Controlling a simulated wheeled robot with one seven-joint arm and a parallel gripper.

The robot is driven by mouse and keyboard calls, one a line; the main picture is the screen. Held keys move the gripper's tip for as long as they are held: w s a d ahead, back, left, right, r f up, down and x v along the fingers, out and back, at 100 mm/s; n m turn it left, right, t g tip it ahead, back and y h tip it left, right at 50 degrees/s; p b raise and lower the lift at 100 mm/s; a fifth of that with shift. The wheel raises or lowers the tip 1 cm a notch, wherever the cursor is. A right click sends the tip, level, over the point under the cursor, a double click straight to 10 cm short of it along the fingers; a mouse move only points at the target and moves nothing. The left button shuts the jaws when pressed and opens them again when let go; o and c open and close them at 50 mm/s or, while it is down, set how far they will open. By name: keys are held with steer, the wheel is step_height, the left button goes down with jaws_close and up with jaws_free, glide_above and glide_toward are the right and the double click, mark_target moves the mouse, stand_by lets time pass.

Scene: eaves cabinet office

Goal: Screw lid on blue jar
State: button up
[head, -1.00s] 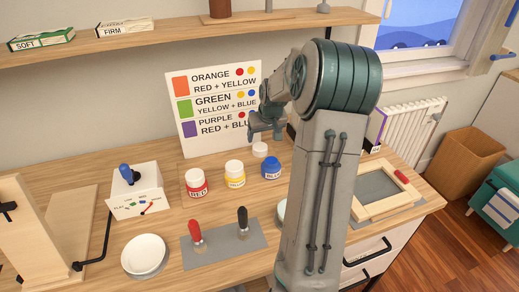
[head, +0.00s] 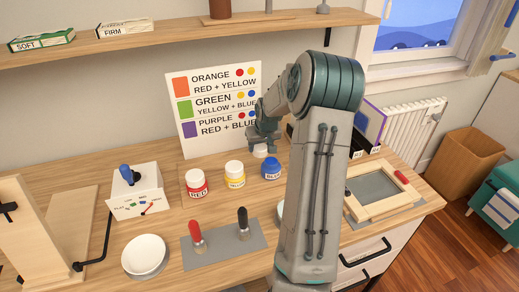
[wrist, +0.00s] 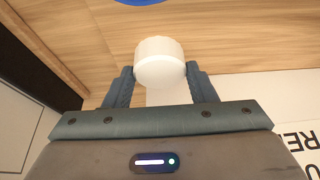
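The blue jar (head: 271,169) stands open-side up on the table, right of the yellow jar; its edge shows at the top of the wrist view (wrist: 140,1). In the wrist view the lid (wrist: 159,62) is at my fingertips, one finger on each side.
Red (head: 196,183) and yellow (head: 234,175) jars stand left of the blue one. A colour-mixing sign (head: 215,105) leans behind. A grey mat (head: 222,243) with two handled tools, a white bowl (head: 145,256) and a wooden frame (head: 358,208) lie around.

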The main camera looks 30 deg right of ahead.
steer(key=c, duration=0.4)
steer(key=shift+o, duration=0.2)
